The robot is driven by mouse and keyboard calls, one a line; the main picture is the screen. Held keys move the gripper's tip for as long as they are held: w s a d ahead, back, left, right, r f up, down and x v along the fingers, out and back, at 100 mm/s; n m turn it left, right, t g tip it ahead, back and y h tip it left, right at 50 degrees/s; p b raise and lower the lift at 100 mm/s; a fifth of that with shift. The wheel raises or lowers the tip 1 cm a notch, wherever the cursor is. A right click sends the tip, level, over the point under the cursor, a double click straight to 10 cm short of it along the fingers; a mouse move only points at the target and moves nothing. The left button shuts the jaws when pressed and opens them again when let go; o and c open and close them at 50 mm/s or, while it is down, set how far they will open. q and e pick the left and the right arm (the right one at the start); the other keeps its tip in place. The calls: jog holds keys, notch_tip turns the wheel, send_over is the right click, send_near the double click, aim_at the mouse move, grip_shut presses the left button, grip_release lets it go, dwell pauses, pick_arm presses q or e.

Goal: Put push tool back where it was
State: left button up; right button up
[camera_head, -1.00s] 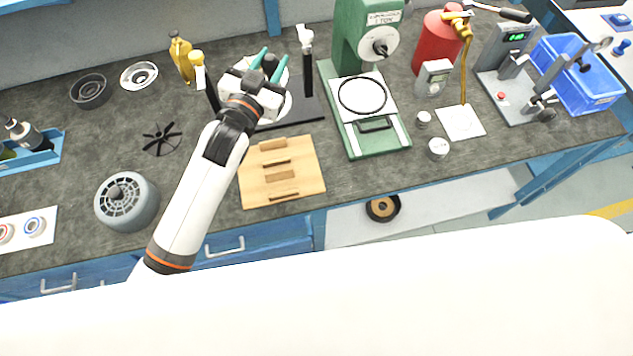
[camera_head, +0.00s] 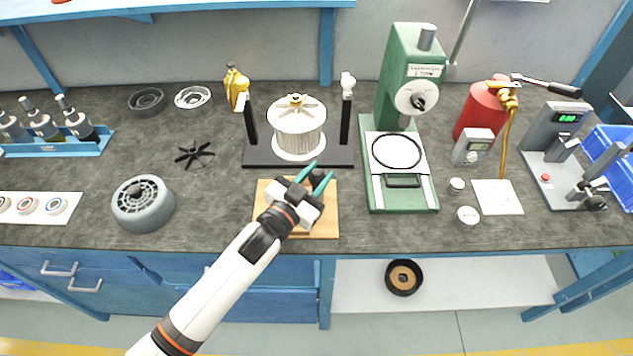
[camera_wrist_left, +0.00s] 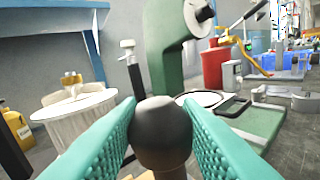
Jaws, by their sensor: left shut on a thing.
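The push tool shows in the left wrist view as a dark rounded knob (camera_wrist_left: 163,135) between the teal fingers of my left gripper (camera_wrist_left: 165,140). In the head view, my left gripper (camera_head: 316,178) is over the light wooden board (camera_head: 329,221), shut on the tool. Only a small dark part of the tool (camera_head: 318,175) shows there; its lower end is hidden. The gripper and wrist cover much of the board, including its slots. I cannot tell whether the tool touches the board.
A white finned rotor (camera_head: 298,132) stands on a black base (camera_head: 262,154) between two posts, just behind the board. A green press (camera_head: 373,180) is close on the right. A grey blower housing (camera_head: 143,205) and a black fan (camera_head: 195,153) are left.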

pick_arm(q)
jog(key=shift+f, duration=0.9)
jog(key=shift+f, duration=0.2)
jog(key=o, duration=1)
jog(key=shift+r, duration=0.25)
jog(key=shift+s+a+f, duration=0.15)
jog(key=shift+s+a, duration=0.1)
jog(key=b+v, duration=0.1)
jog(key=v, duration=1)
jog(key=shift+s, duration=0.15)
